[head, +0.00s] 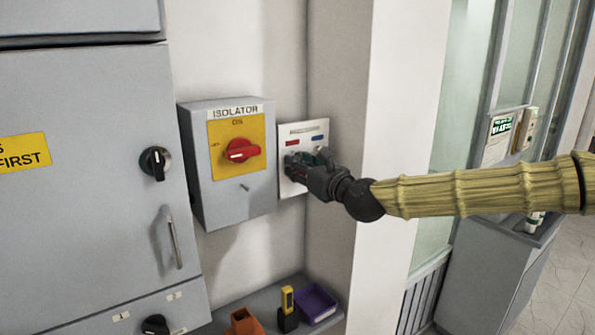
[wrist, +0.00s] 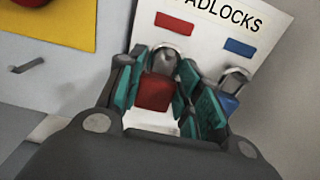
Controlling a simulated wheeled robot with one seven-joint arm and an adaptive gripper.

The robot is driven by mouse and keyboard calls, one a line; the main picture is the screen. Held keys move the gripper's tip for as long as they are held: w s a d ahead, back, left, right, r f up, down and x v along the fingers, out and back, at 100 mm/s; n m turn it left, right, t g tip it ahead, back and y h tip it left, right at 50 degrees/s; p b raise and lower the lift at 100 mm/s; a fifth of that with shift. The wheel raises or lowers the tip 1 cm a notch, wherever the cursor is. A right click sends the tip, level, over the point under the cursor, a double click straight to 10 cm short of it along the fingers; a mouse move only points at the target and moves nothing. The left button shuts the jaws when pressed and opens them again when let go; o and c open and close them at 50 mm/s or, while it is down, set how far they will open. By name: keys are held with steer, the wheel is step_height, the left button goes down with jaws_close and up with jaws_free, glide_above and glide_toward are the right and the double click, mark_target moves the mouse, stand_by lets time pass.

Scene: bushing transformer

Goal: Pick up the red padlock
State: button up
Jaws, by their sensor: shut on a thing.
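The red padlock (wrist: 154,92) has a red body and a metal shackle. In the wrist view it hangs in front of the white padlock board (wrist: 205,62), below a red label. My gripper (wrist: 159,95) has its teal-padded fingers on both sides of the red body and is shut on it. In the head view my gripper (head: 303,165) is at the white board (head: 316,133) and hides most of the padlock. I cannot tell whether the shackle is still on its hook.
A blue padlock (wrist: 229,100) hangs just right of my gripper, close to the right finger. The grey isolator box (head: 232,165) with a red knob stands out from the wall to the left. A shelf below holds a purple tray (head: 316,304), a yellow-and-black device (head: 288,306) and an orange item (head: 244,322).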

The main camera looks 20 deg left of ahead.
steer(key=shift+r, duration=0.1)
steer(key=shift+r+b, duration=0.5)
steer(key=shift+b, duration=0.15)
steer(key=b+v, duration=0.5)
steer(key=v, duration=1.3)
steer(key=shift+r+b, duration=0.3)
steer(key=shift+b, duration=0.1)
steer(key=shift+r, duration=0.5)
steer(key=shift+d, duration=0.1)
steer(key=v, duration=0.7)
stand_by(0.3)
stand_by(1.0)
